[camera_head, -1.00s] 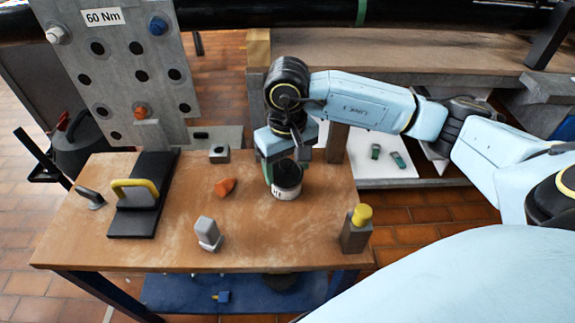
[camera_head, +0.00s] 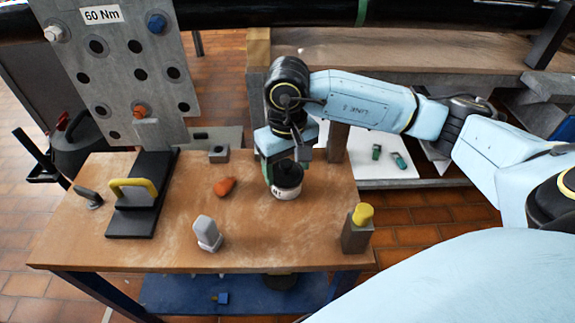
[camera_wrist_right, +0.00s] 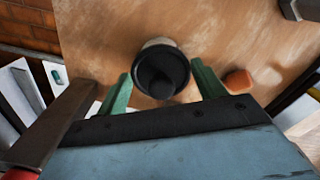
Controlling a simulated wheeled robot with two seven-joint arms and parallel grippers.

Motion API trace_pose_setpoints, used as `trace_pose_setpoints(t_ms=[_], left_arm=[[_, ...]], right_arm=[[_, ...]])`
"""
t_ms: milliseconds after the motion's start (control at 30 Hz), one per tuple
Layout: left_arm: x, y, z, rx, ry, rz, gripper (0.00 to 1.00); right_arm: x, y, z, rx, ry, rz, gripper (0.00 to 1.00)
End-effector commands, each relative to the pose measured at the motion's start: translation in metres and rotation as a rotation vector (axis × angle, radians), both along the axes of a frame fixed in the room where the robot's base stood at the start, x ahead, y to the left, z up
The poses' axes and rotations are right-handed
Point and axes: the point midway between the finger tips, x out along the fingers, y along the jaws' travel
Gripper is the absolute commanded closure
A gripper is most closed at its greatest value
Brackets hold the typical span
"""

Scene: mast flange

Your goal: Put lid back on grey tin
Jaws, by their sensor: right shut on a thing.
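The grey tin (camera_head: 286,192) is a short pale can with dark lettering, standing near the right end of the wooden bench. The black lid (camera_head: 289,173), with a round knob, is over its mouth. My right gripper (camera_head: 284,165) is shut on the lid from above. In the right wrist view, its green fingers (camera_wrist_right: 161,72) are at either side of the lid (camera_wrist_right: 162,72). A pale edge of the tin (camera_wrist_right: 157,43) shows past the lid there. I cannot tell whether the lid is seated or slightly raised. My left gripper is out of view.
An orange lump (camera_head: 224,187) lies left of the tin. A grey block (camera_head: 208,233), a yellow-topped post (camera_head: 357,229), a small dark nut-like block (camera_head: 218,153) and a yellow-handled black stand (camera_head: 133,215) are on the bench (camera_head: 275,240). The front middle is mostly clear.

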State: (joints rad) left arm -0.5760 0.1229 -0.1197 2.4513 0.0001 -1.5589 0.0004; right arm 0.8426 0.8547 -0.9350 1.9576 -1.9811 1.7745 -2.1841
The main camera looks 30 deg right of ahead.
Motion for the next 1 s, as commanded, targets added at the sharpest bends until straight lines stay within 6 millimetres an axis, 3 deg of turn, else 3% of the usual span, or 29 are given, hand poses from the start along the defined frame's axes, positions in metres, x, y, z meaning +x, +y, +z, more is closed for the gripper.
trace_pose_setpoints(t_ms=[1000], left_arm=[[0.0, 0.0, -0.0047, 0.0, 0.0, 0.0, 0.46]], right_arm=[[0.0, -0.0001, 0.0001, 0.0, 0.0, 0.0, 0.52]])
